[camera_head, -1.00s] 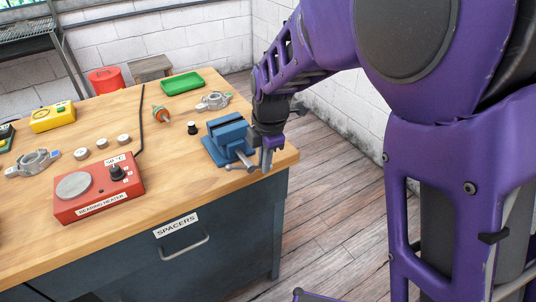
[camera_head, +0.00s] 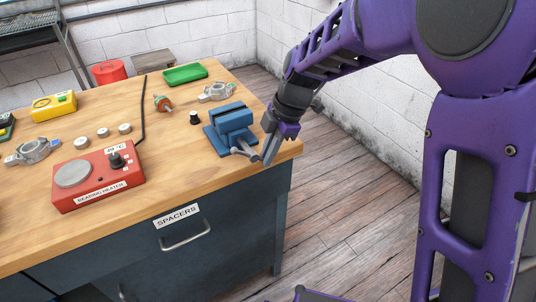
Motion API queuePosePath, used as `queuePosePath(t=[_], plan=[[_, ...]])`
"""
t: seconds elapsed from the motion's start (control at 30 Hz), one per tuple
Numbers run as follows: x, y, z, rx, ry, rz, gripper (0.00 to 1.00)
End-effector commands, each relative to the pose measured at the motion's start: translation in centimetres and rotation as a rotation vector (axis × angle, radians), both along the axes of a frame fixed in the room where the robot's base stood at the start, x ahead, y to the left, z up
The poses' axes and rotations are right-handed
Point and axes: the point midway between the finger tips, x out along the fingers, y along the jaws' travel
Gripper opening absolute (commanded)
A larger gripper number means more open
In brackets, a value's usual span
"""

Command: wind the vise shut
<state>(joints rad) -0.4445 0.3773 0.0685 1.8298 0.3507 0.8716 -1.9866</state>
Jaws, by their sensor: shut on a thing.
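The blue vise (camera_head: 231,127) stands near the right front corner of the wooden workbench, its dark jaw slot facing up. Its grey screw handle (camera_head: 243,152) sticks out from the front side, toward the bench edge. My gripper (camera_head: 266,158) points down just right of and in front of the vise, with its fingers shut on the handle's end. The fingers partly hide the grip on the handle. How wide the jaw gap is, I cannot tell.
A red bearing heater (camera_head: 98,180) sits to the left. A black knob-like part (camera_head: 194,118), an orange-tipped part (camera_head: 162,103), a grey bracket (camera_head: 217,92) and a green tray (camera_head: 185,74) lie behind. The bench top (camera_head: 190,160) in front is clear.

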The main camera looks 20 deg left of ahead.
Motion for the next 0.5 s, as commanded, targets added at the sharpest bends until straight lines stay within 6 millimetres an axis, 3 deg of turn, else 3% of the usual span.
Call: queuePosePath(t=[0.33, 0.37, 0.5], plan=[[0.05, -0.16, -0.13, 0.002, 0.005, -0.001, 0.00], [0.05, -0.16, -0.13, 0.002, 0.005, -0.001, 0.16], [0.03, -0.13, -0.09, 0.002, 0.005, -0.001, 0.41]])
